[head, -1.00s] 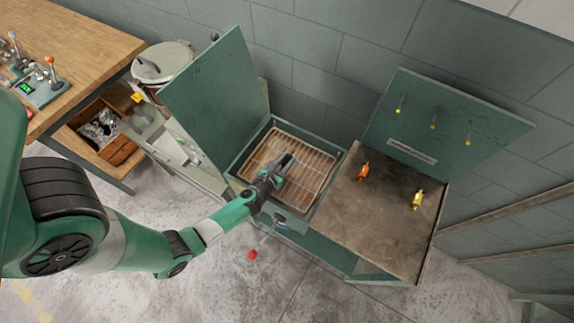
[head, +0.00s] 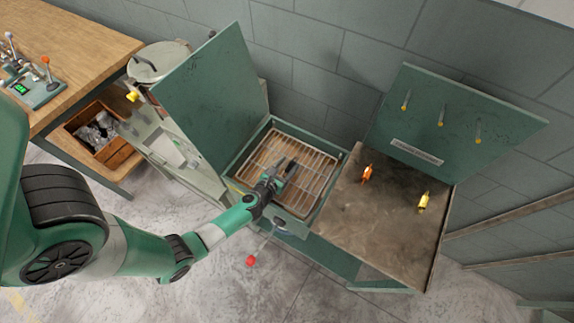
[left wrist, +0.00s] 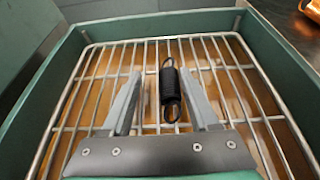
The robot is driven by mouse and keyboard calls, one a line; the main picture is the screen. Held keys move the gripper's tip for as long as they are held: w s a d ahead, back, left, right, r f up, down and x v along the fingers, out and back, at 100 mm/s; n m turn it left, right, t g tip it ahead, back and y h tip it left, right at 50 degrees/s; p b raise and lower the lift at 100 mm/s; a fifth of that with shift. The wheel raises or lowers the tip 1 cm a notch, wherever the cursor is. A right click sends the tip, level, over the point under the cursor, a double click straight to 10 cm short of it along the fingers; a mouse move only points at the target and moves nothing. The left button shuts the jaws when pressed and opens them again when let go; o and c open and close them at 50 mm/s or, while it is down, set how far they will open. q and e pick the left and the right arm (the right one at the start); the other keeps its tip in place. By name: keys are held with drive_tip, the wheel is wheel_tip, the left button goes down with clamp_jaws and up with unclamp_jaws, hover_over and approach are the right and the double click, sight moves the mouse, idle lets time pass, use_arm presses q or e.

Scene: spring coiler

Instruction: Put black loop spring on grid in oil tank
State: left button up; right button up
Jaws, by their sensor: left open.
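The black loop spring (left wrist: 170,88) lies on the wire grid (left wrist: 225,50) in the left wrist view, its loops pointing away from and toward me. The grid sits inside the open green oil tank (head: 238,160), over brownish oil. My left gripper (left wrist: 162,95) is open above the grid. Its two fingers stand on either side of the spring, which appears apart from both fingers and closer to the right one. The head view shows my left gripper (head: 282,172) over the grid, where the spring is not clearly visible. My right gripper is not in view.
The tank's green lid (head: 212,95) stands open. To the right is a brown metal table (head: 375,230) with an orange spring (head: 367,174) and a yellow spring (head: 423,202). A lever with a red knob (head: 251,261) sticks out in front. A wooden bench (head: 75,50) is at left.

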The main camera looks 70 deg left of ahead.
use_arm(q)
drive_tip(key=shift+r, duration=0.25)
drive_tip(key=p+v, duration=0.2)
drive_tip(key=v, duration=1)
drive_tip(key=shift+f, duration=0.15)
